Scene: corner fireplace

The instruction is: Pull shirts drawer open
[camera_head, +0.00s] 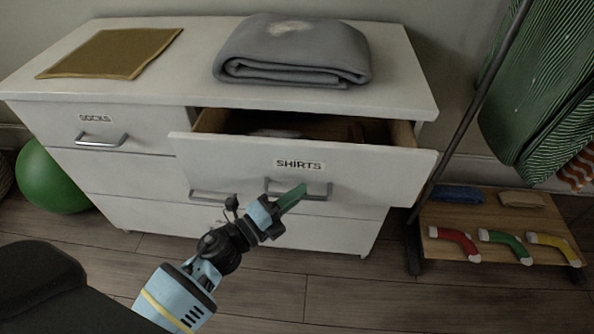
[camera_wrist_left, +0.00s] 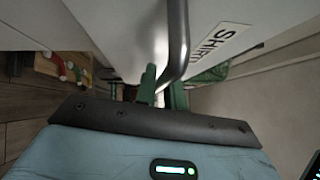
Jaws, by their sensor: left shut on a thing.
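The white shirts drawer (camera_head: 235,160) has a SHIRTS label and stands partly open from the white dresser (camera_head: 140,211). Some contents show inside it, but I cannot tell what they are. My right gripper is not in view.
A folded grey cloth (camera_head: 290,55) and a tan cloth (camera_head: 110,52) lie on the dresser top. The socks drawer (camera_head: 60,122) is closed. A green ball (camera_head: 50,178) is at left. A rack with a wooden shelf (camera_head: 440,256) and hanging green clothes (camera_head: 540,90) stands at right.

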